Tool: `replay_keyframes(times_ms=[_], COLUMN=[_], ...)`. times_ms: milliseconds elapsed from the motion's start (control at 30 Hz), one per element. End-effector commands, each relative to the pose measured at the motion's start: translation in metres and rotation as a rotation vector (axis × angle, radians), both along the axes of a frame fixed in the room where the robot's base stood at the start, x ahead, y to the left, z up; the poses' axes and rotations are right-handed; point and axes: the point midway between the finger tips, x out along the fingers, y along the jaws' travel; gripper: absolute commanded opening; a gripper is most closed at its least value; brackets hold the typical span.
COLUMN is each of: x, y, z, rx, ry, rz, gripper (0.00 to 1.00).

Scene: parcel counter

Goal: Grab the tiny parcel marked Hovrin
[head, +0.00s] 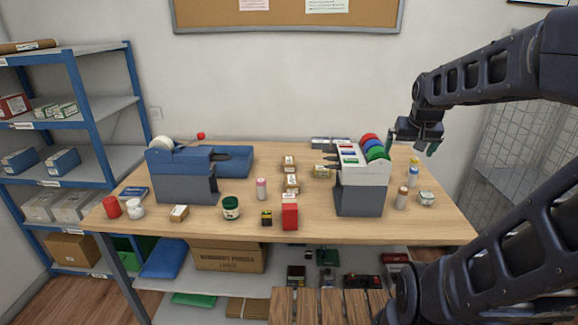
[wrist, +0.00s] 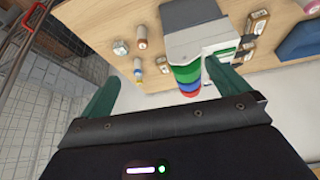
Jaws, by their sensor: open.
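Several small brown parcels with white labels lie on the wooden counter (head: 330,228). The label names are too small to read, so I cannot tell which is marked Hovrin. My gripper (head: 412,145) is open and empty above the counter's right side, apart from every parcel. Its green fingers show in the wrist view (wrist: 165,80).
A grey-white dispenser with coloured rolls (head: 361,195) stands right of centre, near my gripper. A blue-grey tape station (head: 185,178) stands left. A red box (head: 290,216), a green jar (head: 231,207) and bottles (head: 402,197) occupy the counter. Blue-framed shelves (head: 75,110) stand left.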

Motion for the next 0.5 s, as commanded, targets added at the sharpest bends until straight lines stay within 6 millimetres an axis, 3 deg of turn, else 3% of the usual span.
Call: replay_keyframes(times_ms=[300,500], x=[-0.041,-0.056], y=[0.013,0.021], z=[0.004,0.011], rx=[0.015,0.04], ry=[0.04,0.081], rz=[0.034,0.035], gripper=[1.0,1.0])
